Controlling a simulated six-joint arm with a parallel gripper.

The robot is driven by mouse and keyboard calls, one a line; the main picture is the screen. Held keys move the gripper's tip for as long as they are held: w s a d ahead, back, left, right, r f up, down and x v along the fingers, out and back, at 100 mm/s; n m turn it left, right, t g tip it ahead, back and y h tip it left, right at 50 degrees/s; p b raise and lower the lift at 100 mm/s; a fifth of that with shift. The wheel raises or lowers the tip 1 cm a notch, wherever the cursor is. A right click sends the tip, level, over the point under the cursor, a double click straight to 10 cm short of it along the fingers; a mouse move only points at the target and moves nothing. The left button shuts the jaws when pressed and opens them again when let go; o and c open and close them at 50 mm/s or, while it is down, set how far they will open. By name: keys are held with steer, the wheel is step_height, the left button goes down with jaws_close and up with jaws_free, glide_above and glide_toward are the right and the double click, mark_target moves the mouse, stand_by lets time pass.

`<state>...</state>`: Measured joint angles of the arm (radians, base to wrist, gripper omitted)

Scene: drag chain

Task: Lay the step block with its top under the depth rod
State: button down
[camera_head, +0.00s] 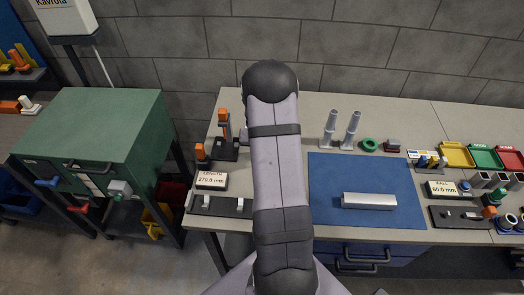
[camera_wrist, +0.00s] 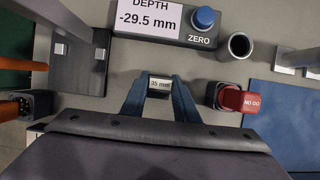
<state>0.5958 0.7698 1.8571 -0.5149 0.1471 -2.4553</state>
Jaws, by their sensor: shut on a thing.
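In the wrist view, my gripper (camera_wrist: 159,90) has its two blue fingers shut on a small block labelled "35 mm" (camera_wrist: 160,84), which I take as the step block. Only its labelled face shows between the fingers. The depth readout (camera_wrist: 150,20) is just beyond the fingers and reads -29.5 mm, with a blue ZERO button (camera_wrist: 205,17) on its right. I cannot make out the depth rod in either view. In the head view, my arm hides the gripper, the block and the depth readout.
A grey hollow cylinder (camera_wrist: 239,46) and a red NO GO piece (camera_wrist: 240,100) stand right of my gripper. A dark plate with metal pieces (camera_wrist: 78,75) is at left. In the head view, a silver bar (camera_head: 369,201) lies on the blue mat (camera_head: 335,175), otherwise clear.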

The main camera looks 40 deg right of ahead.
step_height(320, 180, up, 10)
steer(key=shift+f+p, duration=0.15)
steer(key=shift+p, duration=0.5)
steer(key=a+f+n, duration=0.1)
steer(key=a, duration=0.2)
steer(key=a+f+n+b, duration=0.1)
steer(key=a, duration=0.2)
steer(key=a+f+b, duration=0.1)
steer(key=a+f, duration=0.1)
steer(key=a, duration=0.1)
steer(key=shift+w+n+t+y, duration=0.35)
steer(key=shift+n+t+y, duration=0.05)
steer(key=shift+s+f+m, duration=0.1)
steer(key=shift+s+m, duration=0.1)
steer(key=shift+m, duration=0.1)
steer(key=shift+w+m+g+h, duration=0.15)
steer(key=shift+m+g+h, duration=0.2)
steer(key=shift+m, duration=0.55)
steer(key=shift+p, duration=0.3)
